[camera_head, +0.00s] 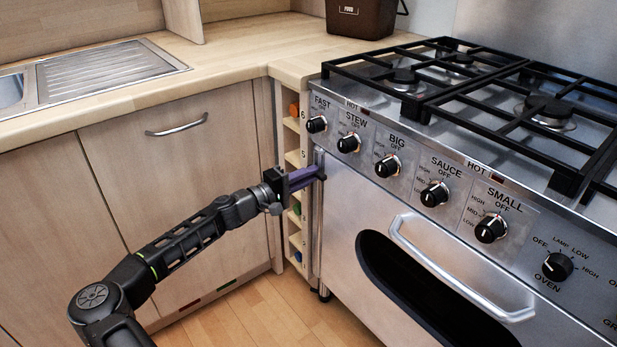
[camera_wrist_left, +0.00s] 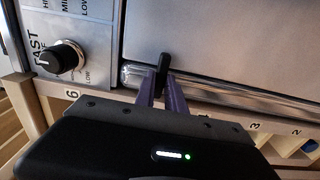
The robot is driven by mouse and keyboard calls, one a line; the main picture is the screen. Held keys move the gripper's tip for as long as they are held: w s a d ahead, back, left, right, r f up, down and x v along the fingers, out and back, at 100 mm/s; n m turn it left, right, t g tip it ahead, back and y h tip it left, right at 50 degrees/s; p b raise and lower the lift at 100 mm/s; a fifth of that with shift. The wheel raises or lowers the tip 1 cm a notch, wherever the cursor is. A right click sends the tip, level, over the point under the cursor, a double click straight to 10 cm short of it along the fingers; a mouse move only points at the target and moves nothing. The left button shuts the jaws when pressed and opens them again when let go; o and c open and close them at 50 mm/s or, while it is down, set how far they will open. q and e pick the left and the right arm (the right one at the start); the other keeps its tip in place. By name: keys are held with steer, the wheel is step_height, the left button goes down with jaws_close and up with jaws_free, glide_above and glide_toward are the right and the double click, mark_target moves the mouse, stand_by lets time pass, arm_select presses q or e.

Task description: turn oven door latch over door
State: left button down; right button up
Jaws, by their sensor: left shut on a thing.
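The oven door (camera_head: 372,264) is shut on the front of the steel range cooker, with a long bar handle (camera_head: 455,271) and a dark oval window. My left gripper (camera_head: 318,172) is at the door's upper left corner, below the FAST knob. In the left wrist view the purple fingers of my left gripper (camera_wrist_left: 163,92) are shut on the small black oven door latch (camera_wrist_left: 163,73). The latch stands at the end of a metal strip beside the door. The fingers hide part of it. My right gripper is in neither view.
Several black knobs (camera_head: 388,166) line the panel above the door. A narrow shelf rack (camera_head: 295,150) and a wooden cupboard (camera_head: 190,190) stand left of the cooker. Black pan grates (camera_head: 480,95) cover the hob. The wooden floor (camera_head: 260,315) in front is clear.

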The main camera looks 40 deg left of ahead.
arm_select(q)
steer(key=c, duration=1.4)
jaws_free()
steer(key=shift+s, duration=0.1)
steer(key=p+v, duration=0.1)
steer(key=v, duration=0.6)
steer(key=shift+s+p, duration=0.3)
steer(key=shift+a, duration=0.15)
